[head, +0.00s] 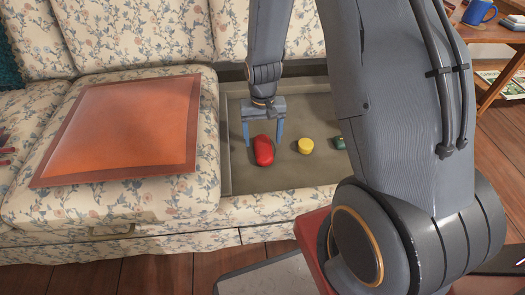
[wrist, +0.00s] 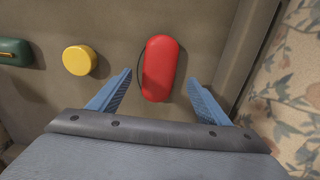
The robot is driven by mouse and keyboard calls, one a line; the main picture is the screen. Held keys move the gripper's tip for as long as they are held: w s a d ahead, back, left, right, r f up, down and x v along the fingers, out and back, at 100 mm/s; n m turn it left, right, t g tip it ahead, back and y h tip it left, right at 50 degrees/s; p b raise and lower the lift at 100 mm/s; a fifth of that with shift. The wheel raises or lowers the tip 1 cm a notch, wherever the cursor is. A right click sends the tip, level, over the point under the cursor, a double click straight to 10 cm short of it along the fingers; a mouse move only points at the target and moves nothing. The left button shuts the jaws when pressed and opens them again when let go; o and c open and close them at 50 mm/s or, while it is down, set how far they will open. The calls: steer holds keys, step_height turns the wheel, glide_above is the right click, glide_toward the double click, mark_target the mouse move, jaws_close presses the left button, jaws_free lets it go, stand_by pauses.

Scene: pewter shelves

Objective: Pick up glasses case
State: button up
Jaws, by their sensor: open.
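A red rounded oblong case, which looks like the glasses case (head: 264,151), lies in the sunken, cushionless part of the sofa seat (head: 290,177). In the wrist view the red case (wrist: 160,68) stands lengthwise between and just beyond my fingertips. My gripper (head: 263,140) is open and empty, with its two blue fingers on either side of the case in the head view. In the wrist view my gripper (wrist: 160,78) shows a gap on both sides of the case. I cannot tell how high the fingertips are above the seat base.
A yellow round object (head: 305,146) and a dark green object (head: 338,143) lie to the right of the case. An orange cushion (head: 125,125) rests on the sofa seat at left. The seat's raised edge runs close beside the case. A side table with a blue mug (head: 479,12) stands at far right.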

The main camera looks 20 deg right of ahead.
mark_target(263, 146)
step_height(263, 146, down, 4)
steer(key=shift+d+f+b, duration=0.1)
steer(key=shift+f+b, duration=0.05)
steer(key=shift+b, duration=0.85)
steer(key=c, duration=1.2)
